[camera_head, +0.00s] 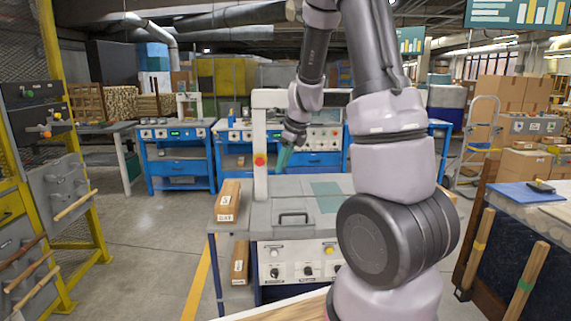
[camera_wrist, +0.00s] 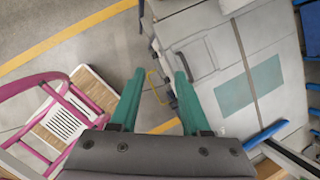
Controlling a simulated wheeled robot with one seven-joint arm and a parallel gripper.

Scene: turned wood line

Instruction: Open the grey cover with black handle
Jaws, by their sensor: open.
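The grey cover (camera_head: 268,212) lies flat on top of the grey machine, and its black handle (camera_head: 293,216) is at its front edge. My gripper (camera_head: 283,158) has teal fingers and hangs above the back of the machine top in the head view. In the wrist view my gripper (camera_wrist: 155,84) is open, its fingers apart with nothing between them. The cover looks closed, and the handle is apart from my fingers.
A white post with a red button (camera_head: 260,160) rises behind the cover. A teal patch (camera_head: 327,203) lies right of it on the machine top. A cardboard box (camera_head: 228,200) sits at left. Knobs (camera_head: 308,269) line the machine's front. A pink frame (camera_wrist: 62,105) shows in the wrist view.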

